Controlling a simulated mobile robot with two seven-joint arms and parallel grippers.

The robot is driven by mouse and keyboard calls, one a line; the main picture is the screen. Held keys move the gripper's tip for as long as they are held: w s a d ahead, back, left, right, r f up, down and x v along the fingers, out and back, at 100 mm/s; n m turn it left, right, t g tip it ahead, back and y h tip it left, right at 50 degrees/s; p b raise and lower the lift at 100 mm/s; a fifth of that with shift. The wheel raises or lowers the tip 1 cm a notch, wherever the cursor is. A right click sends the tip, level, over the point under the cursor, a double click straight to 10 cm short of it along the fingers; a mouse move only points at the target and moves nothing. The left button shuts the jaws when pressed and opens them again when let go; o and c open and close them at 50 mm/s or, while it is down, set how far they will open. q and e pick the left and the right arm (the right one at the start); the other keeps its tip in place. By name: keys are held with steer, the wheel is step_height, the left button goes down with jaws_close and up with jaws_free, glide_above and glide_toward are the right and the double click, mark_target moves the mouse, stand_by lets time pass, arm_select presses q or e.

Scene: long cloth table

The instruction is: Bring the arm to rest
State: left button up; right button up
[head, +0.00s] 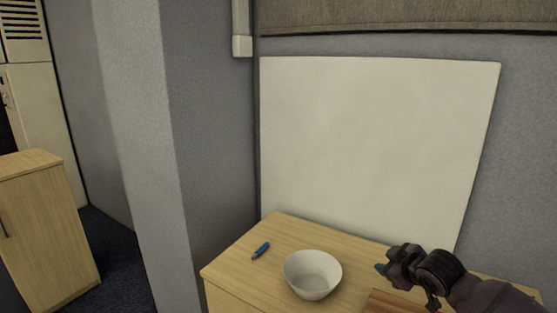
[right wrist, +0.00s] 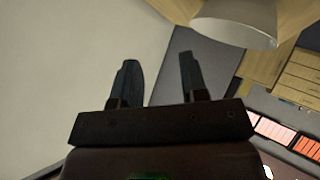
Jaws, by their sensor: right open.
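My right gripper (head: 384,268) is at the lower right of the head view, above the wooden table and to the right of the white bowl. Its arm comes in from the lower right. In the right wrist view its two dark fingers (right wrist: 157,85) stand apart with nothing between them. My left gripper is not in view.
The wooden table (head: 232,265) holds an empty white bowl (head: 313,272), a small blue object (head: 261,251) and a brown wooden piece (head: 395,302) below my right gripper. A white board (head: 375,140) leans on the wall behind. A wooden cabinet (head: 45,230) stands at the left.

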steer(key=s+a+f+m+t, duration=0.1)
steer(key=s+f, duration=0.1)
steer(key=s, duration=0.1)
steer(key=s+a+f+t, duration=0.1)
steer(key=s+f, duration=0.1)
steer(key=s, duration=0.2)
steer(key=s+a+f+m+t+y, duration=0.1)
steer(key=s+f, duration=0.1)
steer(key=s, duration=0.2)
steer(key=shift+a+f+m, duration=0.3)
steer(key=shift+f, duration=0.1)
steer(key=s+d+f+m+g+h, duration=0.1)
steer(key=s+d+f+m+h, duration=0.1)
steer(key=s+f, duration=0.5)
steer(key=s+d+f+m+g+h, duration=0.1)
steer(key=s+f, duration=0.6)
steer(key=s, duration=1.1)
steer(key=m+h, duration=0.1)
steer(key=m, duration=0.1)
steer(key=shift+s+d+f+m+g, duration=0.15)
steer(key=shift+s+d+m+g, duration=0.05)
steer(key=shift+d+m+g, duration=0.2)
